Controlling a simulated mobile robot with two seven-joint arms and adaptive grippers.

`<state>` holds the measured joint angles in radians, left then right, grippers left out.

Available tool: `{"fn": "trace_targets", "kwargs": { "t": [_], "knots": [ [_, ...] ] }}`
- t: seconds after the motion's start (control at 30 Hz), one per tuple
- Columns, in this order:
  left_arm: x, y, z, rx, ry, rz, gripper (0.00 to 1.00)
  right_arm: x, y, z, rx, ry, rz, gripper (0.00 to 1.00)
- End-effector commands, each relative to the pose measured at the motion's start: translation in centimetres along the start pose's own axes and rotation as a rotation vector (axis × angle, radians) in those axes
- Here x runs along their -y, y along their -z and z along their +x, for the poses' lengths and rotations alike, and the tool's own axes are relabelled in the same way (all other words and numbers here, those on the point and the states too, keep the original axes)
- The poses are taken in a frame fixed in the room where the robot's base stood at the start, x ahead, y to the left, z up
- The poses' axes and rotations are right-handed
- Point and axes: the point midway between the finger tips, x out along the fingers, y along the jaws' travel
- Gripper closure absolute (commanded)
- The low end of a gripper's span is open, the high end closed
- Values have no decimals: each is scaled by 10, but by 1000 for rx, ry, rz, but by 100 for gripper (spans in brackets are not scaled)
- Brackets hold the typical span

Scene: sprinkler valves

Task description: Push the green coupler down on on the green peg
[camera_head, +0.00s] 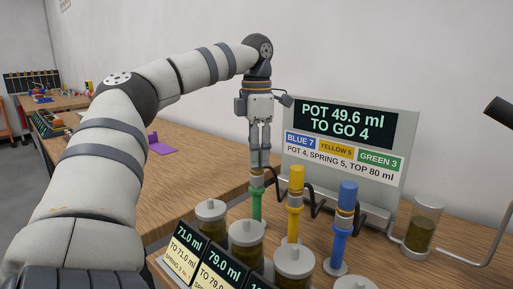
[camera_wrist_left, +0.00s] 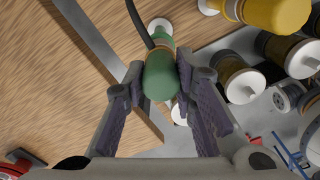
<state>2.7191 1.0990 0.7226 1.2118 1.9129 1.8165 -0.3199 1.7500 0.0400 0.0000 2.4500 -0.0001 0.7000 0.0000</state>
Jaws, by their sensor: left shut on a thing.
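My left gripper (camera_head: 260,158) points straight down at the green station, and its fingers are shut on the green coupler (camera_head: 257,179). In the left wrist view the green coupler (camera_wrist_left: 161,78) lies between the fingers (camera_wrist_left: 160,92), with a dark hose running from it. The green peg (camera_head: 256,206) stands upright directly below the coupler, in line with it. Whether the coupler is fully seated on the peg cannot be told. My right gripper is not in view.
A yellow coupler (camera_head: 296,178) and a blue coupler (camera_head: 347,195) stand on pegs to the right. Several lidded jars (camera_head: 247,236) and small displays (camera_head: 188,250) stand in front.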

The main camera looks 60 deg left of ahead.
Motion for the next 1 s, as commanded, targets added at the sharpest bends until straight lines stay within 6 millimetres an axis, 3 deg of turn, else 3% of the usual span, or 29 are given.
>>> {"fn": "trace_targets", "kwargs": {
  "t": [0.2,0.23,0.3,0.6,0.83,1.0],
  "knots": [
    [0,0,11,0,0,-1,100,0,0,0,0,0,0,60],
    [0,0,10,0,0,-1,68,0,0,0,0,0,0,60],
    [0,0,10,0,0,-1,52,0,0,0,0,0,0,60],
    [0,0,9,-1,-1,-1,51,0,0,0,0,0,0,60],
    [0,0,-29,-1,-2,-2,51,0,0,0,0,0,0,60],
    [0,0,-40,-1,0,-1,51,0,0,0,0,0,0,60]
  ]
}}
